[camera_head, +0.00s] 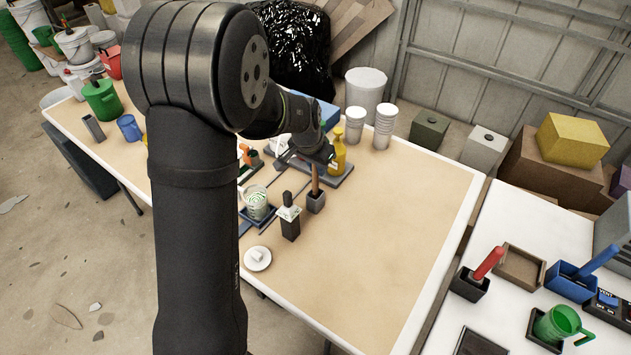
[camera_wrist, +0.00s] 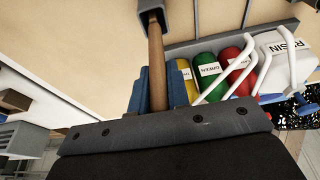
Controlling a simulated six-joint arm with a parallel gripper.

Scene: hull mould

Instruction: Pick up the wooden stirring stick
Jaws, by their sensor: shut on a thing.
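The wooden stirring stick (camera_head: 315,178) stands about upright with its lower end inside a small dark grey holder (camera_head: 316,203) on the table. In the wrist view the brown stick (camera_wrist: 157,60) runs from the holder's mouth (camera_wrist: 150,8) to between the blue fingers of my gripper (camera_wrist: 160,85). The fingers are on either side of the stick, shut on its upper part. In the head view my gripper (camera_head: 314,160) is above the holder, and its fingers are hard to make out. The stick's lower end is hidden in the holder.
A yellow bottle (camera_head: 338,152) stands close behind the stick on a grey tray. A dark block-shaped container (camera_head: 290,222) and a clear cup (camera_head: 257,203) stand at the front left. Stacked white cups (camera_head: 384,126) are at the back. The table's right side (camera_head: 410,225) is clear.

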